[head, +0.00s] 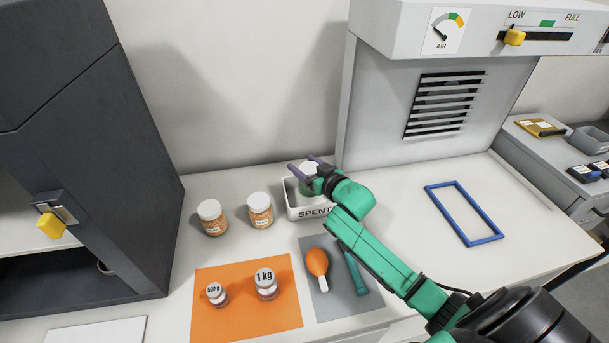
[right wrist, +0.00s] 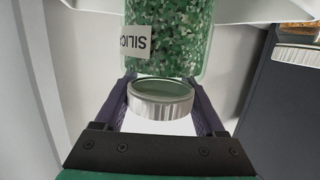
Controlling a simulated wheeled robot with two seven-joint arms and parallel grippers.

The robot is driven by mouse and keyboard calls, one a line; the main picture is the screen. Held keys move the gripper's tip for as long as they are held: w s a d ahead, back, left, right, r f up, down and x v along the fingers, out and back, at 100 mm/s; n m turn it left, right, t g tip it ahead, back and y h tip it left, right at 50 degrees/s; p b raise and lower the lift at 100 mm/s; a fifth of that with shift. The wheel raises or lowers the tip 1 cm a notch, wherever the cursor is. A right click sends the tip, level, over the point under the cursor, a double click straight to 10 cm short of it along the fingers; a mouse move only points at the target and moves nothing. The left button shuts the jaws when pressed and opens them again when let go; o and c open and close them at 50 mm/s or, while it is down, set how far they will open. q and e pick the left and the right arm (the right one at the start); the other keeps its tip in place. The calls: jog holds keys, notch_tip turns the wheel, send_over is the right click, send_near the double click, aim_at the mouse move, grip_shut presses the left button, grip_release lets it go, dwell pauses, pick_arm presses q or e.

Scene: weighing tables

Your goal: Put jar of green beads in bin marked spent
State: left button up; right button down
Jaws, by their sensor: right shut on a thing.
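The jar of green beads (head: 306,188) has a pale lid and shows inside the outline of the white bin marked SPENT (head: 313,213). I cannot tell whether it touches the bin's floor. My right gripper (head: 303,167) reaches over the bin and is shut on the jar around its lid. In the right wrist view the green-speckled jar (right wrist: 168,40), with part of a label reading SILIC, and its silver lid (right wrist: 160,100) lie between the fingers (right wrist: 161,105). My left gripper is not in view.
Two jars of orange-tan beads (head: 212,218) (head: 260,211) stand left of the bin. A blue frame (head: 465,213) lies at right under a hood.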

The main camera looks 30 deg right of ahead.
notch_tip(320, 180, down, 4)
jog(key=shift+f, duration=0.1)
jog(key=shift+f, duration=0.1)
grip_release()
jog(key=shift+s+r, duration=0.15)
jog(key=shift+r, duration=0.05)
jog(key=v, duration=1.1)
jog(key=shift+s+b, duration=0.35)
jog(key=shift+b, duration=0.05)
jog(key=shift+r, duration=0.1)
